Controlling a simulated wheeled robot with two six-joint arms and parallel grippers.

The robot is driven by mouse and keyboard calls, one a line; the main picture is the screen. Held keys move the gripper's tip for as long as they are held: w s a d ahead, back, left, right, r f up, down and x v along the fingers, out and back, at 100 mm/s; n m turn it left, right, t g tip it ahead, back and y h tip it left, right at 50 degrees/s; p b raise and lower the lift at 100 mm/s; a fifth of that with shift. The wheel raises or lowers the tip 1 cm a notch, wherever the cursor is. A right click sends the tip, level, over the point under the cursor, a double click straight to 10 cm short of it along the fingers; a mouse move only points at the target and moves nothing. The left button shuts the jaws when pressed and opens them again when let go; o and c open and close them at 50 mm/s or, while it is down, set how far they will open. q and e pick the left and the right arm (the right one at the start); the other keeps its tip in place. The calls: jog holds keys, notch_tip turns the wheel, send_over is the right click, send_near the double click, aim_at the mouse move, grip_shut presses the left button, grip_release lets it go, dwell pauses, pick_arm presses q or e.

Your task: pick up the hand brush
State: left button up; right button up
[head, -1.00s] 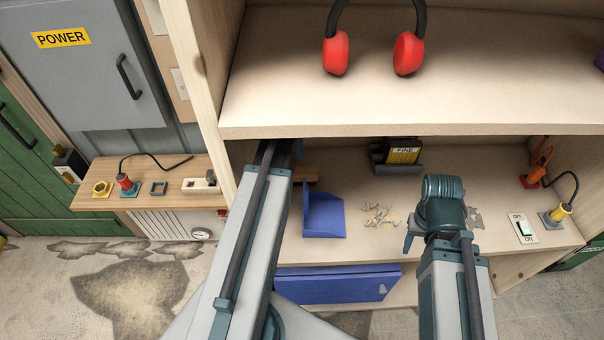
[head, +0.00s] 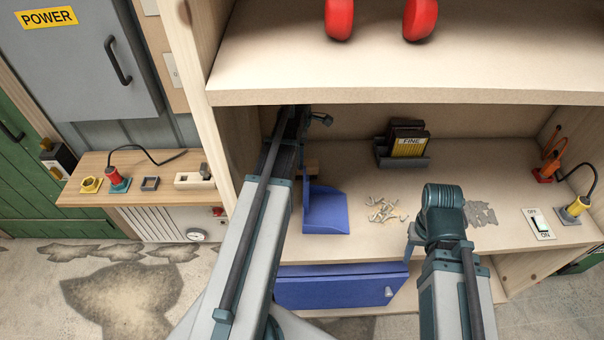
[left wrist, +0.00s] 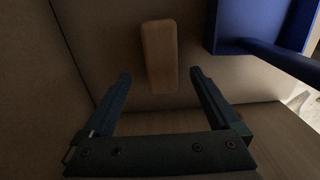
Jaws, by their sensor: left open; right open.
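A wooden block, which looks like the hand brush (left wrist: 158,55), lies beyond my left gripper in the left wrist view. In the head view its brown end (head: 311,167) shows beside my left arm, and the rest is hidden. My left gripper (left wrist: 160,76) is open and empty, its fingers pointing toward the block with a gap between. In the head view only a dark part of the left gripper (head: 318,119) shows, under the upper shelf. My right gripper (head: 411,234) is mostly hidden by its wrist, over the lower shelf, with nothing seen in it.
A blue dustpan (head: 325,212) stands right of the brush; it also shows in the left wrist view (left wrist: 235,25). Loose screws or plugs (head: 383,211) and a sandpaper holder (head: 402,150) are farther right. The upper shelf (head: 400,85) overhangs my left arm.

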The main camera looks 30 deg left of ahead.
pick_arm(q)
jog(key=f+b, duration=0.5)
jog(key=shift+d+f, duration=0.15)
jog(key=shift+d, duration=0.15)
jog(key=shift+c, duration=0.3)
grip_shut()
